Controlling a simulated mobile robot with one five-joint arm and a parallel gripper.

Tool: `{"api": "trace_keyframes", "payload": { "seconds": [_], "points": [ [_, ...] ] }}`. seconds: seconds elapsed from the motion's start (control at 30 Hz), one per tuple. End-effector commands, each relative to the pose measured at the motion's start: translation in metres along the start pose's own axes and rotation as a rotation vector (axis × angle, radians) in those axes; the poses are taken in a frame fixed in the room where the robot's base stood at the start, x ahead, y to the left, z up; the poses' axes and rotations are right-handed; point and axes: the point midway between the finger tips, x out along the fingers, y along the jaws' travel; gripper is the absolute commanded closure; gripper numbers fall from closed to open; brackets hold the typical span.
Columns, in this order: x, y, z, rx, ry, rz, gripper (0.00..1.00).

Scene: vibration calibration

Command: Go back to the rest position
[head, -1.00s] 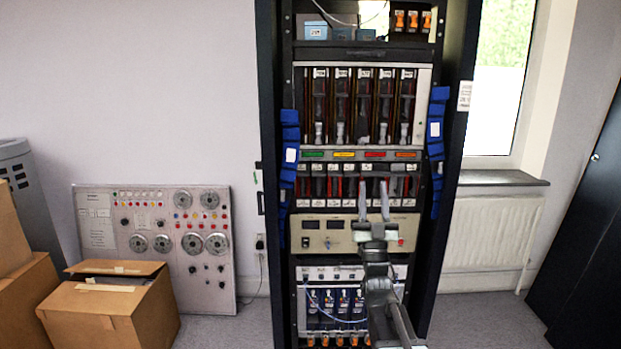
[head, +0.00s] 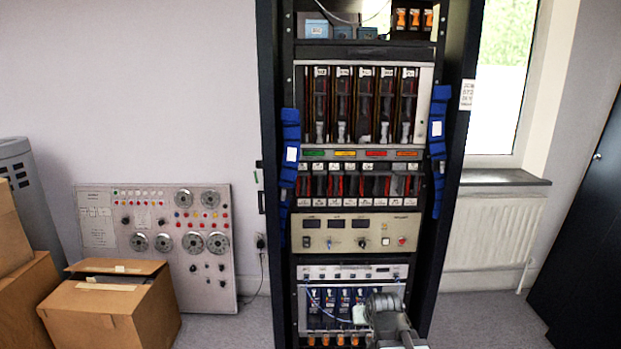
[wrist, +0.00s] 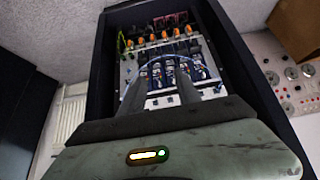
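My gripper (wrist: 160,88) shows in the wrist view as two dark fingers standing apart, with nothing visible between them. They point toward the lower part of the equipment rack (wrist: 103,65). In the head view my arm is low in front of the rack (head: 268,180), at the bottom right of its lowest unit; the fingertips are not clear there.
An open cardboard box (head: 92,318) and a grey control panel with dials (head: 180,270) are left of the rack. Blue cable bundles (head: 290,155) hang on its sides. A radiator (head: 490,232) is at the right. A blue cable loops across the lowest unit (head: 340,300).

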Motion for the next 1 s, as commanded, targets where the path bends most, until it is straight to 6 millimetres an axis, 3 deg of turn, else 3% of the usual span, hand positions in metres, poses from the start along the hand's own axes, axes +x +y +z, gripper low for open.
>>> {"api": "trace_keyframes", "payload": {
  "seconds": [0.03, 0.1, 0.33, 0.37, 0.4, 0.8, 1.0],
  "points": [
    [-0.003, 0.0, 0.027, 0.0, -0.102, 0.0, 0.61],
    [-0.011, 0.0, 0.062, 0.001, -0.242, 0.0, 0.61],
    [-0.052, 0.0, 0.148, 0.003, -0.638, 0.001, 0.61],
    [-0.063, 0.0, 0.147, 0.003, -0.666, 0.001, 0.61],
    [-0.077, 0.0, 0.134, 0.003, -0.656, 0.001, 0.61],
    [-0.168, -0.001, 0.063, 0.003, -0.652, 0.001, 0.61],
    [-0.183, -0.001, 0.051, 0.003, -0.651, 0.001, 0.61]
  ]
}}
